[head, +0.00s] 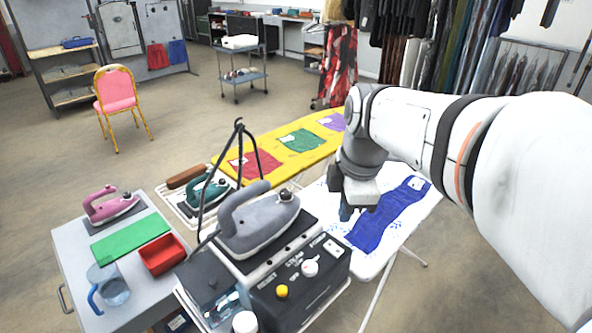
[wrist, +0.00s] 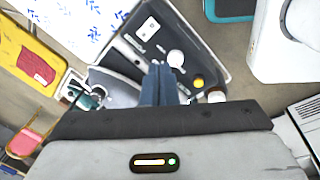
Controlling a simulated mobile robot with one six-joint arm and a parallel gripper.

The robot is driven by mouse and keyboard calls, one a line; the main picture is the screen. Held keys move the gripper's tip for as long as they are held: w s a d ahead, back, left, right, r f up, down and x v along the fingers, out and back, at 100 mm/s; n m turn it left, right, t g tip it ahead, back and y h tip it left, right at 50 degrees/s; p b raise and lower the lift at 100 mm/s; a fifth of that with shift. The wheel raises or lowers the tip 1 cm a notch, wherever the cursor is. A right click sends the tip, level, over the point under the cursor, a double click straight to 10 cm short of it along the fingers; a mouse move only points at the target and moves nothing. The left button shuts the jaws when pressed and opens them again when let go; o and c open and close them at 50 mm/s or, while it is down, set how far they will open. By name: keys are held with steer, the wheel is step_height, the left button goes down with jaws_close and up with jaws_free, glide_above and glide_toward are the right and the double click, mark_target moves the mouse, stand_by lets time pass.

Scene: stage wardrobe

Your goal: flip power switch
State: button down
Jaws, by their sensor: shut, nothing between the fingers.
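The dark steam station (head: 330,291) stands on a stand in the front middle, with a control panel labelled RESET, STEAM and what looks like POWER. The white power switch (head: 333,248) is at the panel's right end; it also shows in the wrist view (wrist: 148,28). Whether it is on or off is too small to tell. Beside it are a white knob (head: 310,268) and a yellow button (head: 282,291). My gripper (head: 346,213) is shut and empty, apart from the switch. In the wrist view, the shut fingers (wrist: 161,68) point toward the panel, left of the knob.
A grey iron (head: 262,232) rests on the station, with a dark cord stand behind it. A white-capped bottle (head: 245,322) is in front. A white ironing board (head: 409,228) with blue cloth lies behind my gripper. The left table (head: 66,236) holds a pink iron and red tray.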

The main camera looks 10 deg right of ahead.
mark_target(331, 244)
steer(key=w+n+b, duration=0.1)
steer(key=w+n, duration=0.3)
steer(key=n, duration=0.4)
steer(key=shift+g, duration=0.4)
steer(key=f, duration=0.4)
steer(key=w+f+p, duration=0.1)
steer(key=f, duration=0.8)
steer(key=shift+w+a+f, duration=0.1)
steer(key=shift+w+f, duration=0.15)
steer(key=shift+w, duration=0.15)
steer(key=shift+p, duration=0.3)
